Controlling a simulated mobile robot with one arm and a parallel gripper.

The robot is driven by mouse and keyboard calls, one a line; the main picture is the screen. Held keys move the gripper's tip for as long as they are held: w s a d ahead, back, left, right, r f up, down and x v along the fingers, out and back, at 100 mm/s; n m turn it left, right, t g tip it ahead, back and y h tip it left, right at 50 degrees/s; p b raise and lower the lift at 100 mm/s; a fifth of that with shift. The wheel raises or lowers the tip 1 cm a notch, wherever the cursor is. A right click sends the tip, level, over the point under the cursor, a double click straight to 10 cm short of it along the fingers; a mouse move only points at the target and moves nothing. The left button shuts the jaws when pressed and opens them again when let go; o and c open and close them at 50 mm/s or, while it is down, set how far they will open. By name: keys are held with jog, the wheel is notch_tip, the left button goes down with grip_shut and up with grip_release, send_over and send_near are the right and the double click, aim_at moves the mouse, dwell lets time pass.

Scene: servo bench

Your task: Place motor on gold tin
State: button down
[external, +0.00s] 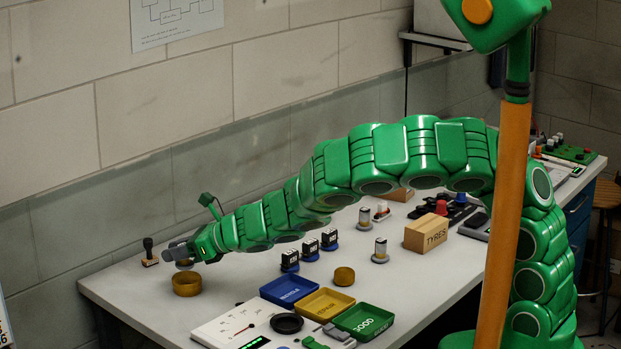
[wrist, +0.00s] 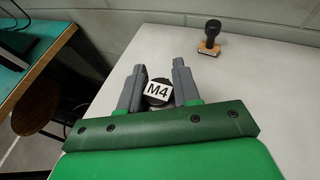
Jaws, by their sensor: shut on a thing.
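My gripper (external: 176,247) is at the far left end of the bench, shut on a motor. In the wrist view the motor (wrist: 158,91) is a dark round body with a white M4 label, between the grey fingers of my gripper (wrist: 160,72). In the external view only a small grey part of it shows under the fingers. I cannot tell whether the motor touches the tin. The wrist view does not show the tin.
A black-handled stamp (external: 150,254) stands just left of my gripper. Several dark blocks on blue bases (external: 311,249) stand under my arm. Blue (external: 289,291), yellow (external: 325,303) and green (external: 364,321) trays lie at the front. A TYRES box (external: 426,235) is right of them.

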jog(key=shift+f, duration=1.3)
jog(key=c, duration=0.8)
grip_release()
jog(key=shift+v, duration=1.55)
jog(key=shift+r, duration=3.6)
